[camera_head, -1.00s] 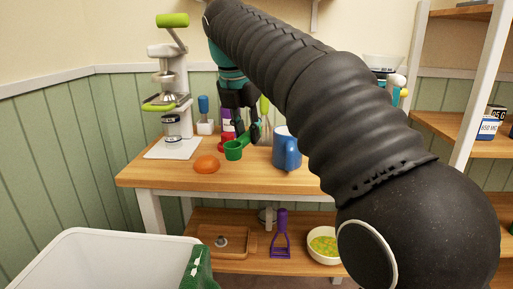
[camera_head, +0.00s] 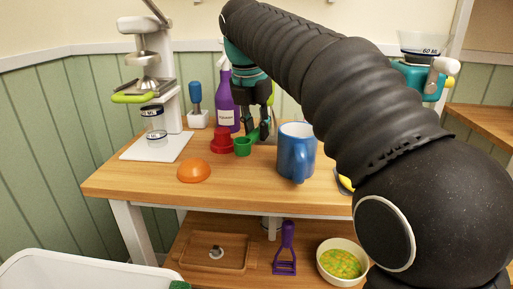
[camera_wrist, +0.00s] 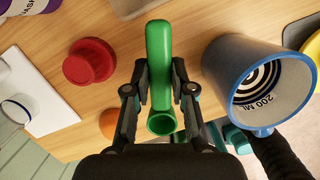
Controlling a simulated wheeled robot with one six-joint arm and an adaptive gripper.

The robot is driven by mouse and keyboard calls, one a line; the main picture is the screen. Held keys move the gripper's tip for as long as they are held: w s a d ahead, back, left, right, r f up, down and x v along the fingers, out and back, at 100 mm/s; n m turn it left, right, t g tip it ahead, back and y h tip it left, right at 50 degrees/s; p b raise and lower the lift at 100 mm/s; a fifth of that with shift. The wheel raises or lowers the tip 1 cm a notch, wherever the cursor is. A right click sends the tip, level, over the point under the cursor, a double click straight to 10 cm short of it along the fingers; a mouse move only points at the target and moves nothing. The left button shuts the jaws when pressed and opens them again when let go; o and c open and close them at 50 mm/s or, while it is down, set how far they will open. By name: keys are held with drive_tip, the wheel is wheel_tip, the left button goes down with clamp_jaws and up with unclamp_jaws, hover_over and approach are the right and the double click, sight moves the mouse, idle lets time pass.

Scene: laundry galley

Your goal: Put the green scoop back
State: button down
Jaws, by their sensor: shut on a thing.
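The green scoop (camera_head: 243,147) is held by its handle in my gripper (camera_head: 264,128), above the wooden table top. In the wrist view the scoop's handle (camera_wrist: 158,45) lies between the fingers of my gripper (camera_wrist: 159,72), with its round cup toward the palm. I cannot tell how far the scoop is above the table. A red round piece (camera_head: 221,140) sits just left of the scoop; it also shows in the wrist view (camera_wrist: 90,62). A blue mug (camera_head: 297,150) stands to the right.
The wooden table (camera_head: 240,198) has free room at its front. An orange dome (camera_head: 193,171), a white-based press (camera_head: 160,147), a purple bottle (camera_head: 227,108) and a blue-handled tool (camera_head: 195,92) stand around. A bowl (camera_head: 342,262) and a purple peeler (camera_head: 286,250) are on the lower shelf.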

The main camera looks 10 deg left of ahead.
sight(257, 157)
drive_tip(key=shift+s+b+x, duration=0.2)
drive_tip(key=shift+b+x, duration=0.05)
drive_tip(key=shift+x, duration=0.75)
drive_tip(key=shift+s+b+x, duration=0.2)
drive_tip(key=shift+b+x, duration=0.05)
drive_tip(key=shift+x, duration=0.7)
drive_tip(key=shift+a+f, duration=0.15)
drive_tip(key=c, duration=1)
unclamp_jaws()
drive_tip(key=shift+f, duration=0.1)
drive_tip(key=p+v, duration=0.3)
drive_tip(key=v, duration=0.9)
